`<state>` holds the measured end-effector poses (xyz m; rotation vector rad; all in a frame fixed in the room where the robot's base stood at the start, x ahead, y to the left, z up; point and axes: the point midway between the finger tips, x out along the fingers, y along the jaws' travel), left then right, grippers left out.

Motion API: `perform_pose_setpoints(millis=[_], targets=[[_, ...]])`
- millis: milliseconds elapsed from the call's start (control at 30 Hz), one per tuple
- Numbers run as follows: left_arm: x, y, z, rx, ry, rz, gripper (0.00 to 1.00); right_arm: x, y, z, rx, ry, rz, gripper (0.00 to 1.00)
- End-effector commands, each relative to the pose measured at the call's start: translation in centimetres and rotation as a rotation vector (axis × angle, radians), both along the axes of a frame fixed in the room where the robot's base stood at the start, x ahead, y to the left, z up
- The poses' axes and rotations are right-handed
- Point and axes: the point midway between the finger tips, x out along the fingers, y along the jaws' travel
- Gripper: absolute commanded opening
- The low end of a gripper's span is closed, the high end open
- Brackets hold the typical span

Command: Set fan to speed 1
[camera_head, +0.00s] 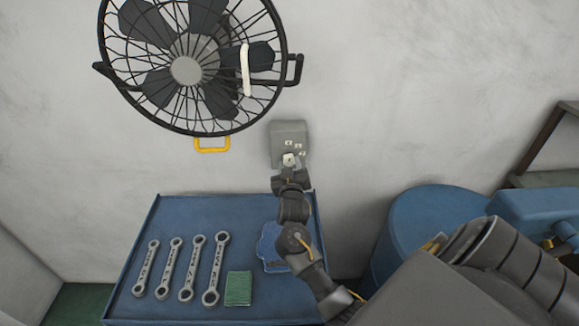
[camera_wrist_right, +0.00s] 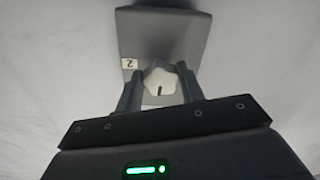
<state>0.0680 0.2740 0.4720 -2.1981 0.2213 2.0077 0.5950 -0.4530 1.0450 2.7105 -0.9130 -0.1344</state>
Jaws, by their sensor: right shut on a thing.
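The black wall fan (camera_head: 186,70) hangs on the grey wall at the upper left of the head view. Its grey control box (camera_head: 289,133) is on the wall below it to the right, with small white labels. The box also fills the top of the right wrist view (camera_wrist_right: 163,35). A white lobed knob (camera_wrist_right: 160,80) with a dark pointer line sits at the box's lower part. A label reading 2 shows at its upper left. My right gripper (camera_wrist_right: 160,90) has its fingers on either side of the knob and is shut on it. My left gripper is out of view.
A blue table (camera_head: 180,215) below the fan holds several wrenches (camera_head: 180,268), a green block (camera_head: 238,288) and a blue cloth-like item (camera_head: 270,247). A blue barrel (camera_head: 425,215) stands to the right. A yellow handle (camera_head: 212,146) hangs under the fan.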

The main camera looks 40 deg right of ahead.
Motion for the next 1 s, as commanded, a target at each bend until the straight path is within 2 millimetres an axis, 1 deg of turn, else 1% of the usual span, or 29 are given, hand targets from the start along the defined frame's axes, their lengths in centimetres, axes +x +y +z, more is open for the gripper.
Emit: perform_pose_setpoints(millis=[600,800,1000], targets=[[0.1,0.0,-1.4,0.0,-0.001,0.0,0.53,0.2,0.2,-0.2,0.383,-0.289,0.0,0.15],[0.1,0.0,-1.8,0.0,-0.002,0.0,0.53,0.2,0.3,-0.1,0.481,-0.363,0.0,0.15],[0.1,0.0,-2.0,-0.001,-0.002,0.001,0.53,0.2,0.3,-0.1,0.542,-0.409,0.0,0.15]])
